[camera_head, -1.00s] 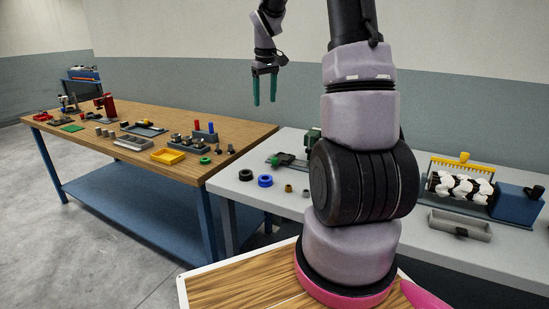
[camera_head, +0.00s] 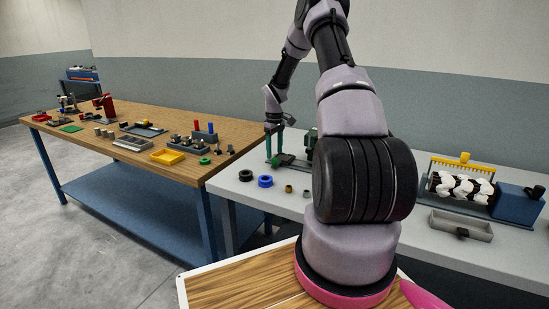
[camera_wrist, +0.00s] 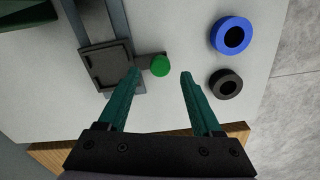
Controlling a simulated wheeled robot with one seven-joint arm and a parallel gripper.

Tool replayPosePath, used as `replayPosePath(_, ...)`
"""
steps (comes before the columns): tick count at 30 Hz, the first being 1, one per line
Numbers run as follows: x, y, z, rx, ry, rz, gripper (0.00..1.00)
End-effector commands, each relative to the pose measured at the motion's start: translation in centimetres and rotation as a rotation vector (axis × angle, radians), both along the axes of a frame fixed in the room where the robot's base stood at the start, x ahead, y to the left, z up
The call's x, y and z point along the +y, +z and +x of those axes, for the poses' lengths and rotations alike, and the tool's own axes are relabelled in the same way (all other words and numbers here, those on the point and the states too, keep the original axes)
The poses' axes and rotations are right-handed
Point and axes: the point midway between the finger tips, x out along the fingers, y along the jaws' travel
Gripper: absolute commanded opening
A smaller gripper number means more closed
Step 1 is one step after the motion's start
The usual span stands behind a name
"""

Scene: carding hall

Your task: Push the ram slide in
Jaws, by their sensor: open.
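The ram slide (camera_wrist: 106,66) shows in the wrist view as a dark grey square plate on a grey rail (camera_wrist: 112,18). A short arm on its right side carries a round green knob (camera_wrist: 160,66). In the head view the slide (camera_head: 291,162) lies on the pale table, partly hidden by my gripper. My gripper (camera_head: 275,154) points down over the slide's near end, its teal fingers open. In the wrist view the knob appears between the fingertips of my gripper (camera_wrist: 160,74); I cannot tell whether either finger touches it.
A dark green body (camera_head: 311,139) stands at the rail's far end. A blue ring (camera_wrist: 232,36) and a black ring (camera_wrist: 226,83) lie beside the slide. A yellow-combed roller machine (camera_head: 462,185) stands right. A wooden bench (camera_head: 90,139) with several small parts stands left.

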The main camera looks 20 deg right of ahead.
Motion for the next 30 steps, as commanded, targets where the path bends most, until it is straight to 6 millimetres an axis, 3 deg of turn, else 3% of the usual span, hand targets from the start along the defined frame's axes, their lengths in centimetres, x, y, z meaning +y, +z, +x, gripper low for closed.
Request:
replayPosePath(6, 0.0, -2.8, 0.0, 0.000, 0.001, 0.000, 0.66)
replayPosePath(17, 0.0, -3.3, 0.0, -0.001, 0.001, -0.001, 0.66)
replayPosePath(18, 0.0, -3.3, 0.0, -0.001, 0.001, -0.001, 0.59)
replayPosePath(21, 0.0, -3.3, 0.0, -0.001, 0.000, -0.001, 0.20)
replayPosePath(23, 0.0, -3.3, 0.0, -0.001, 0.000, -0.001, 0.00)
replayPosePath(30, 0.0, -3.3, 0.0, -0.001, 0.000, -0.001, 0.00)
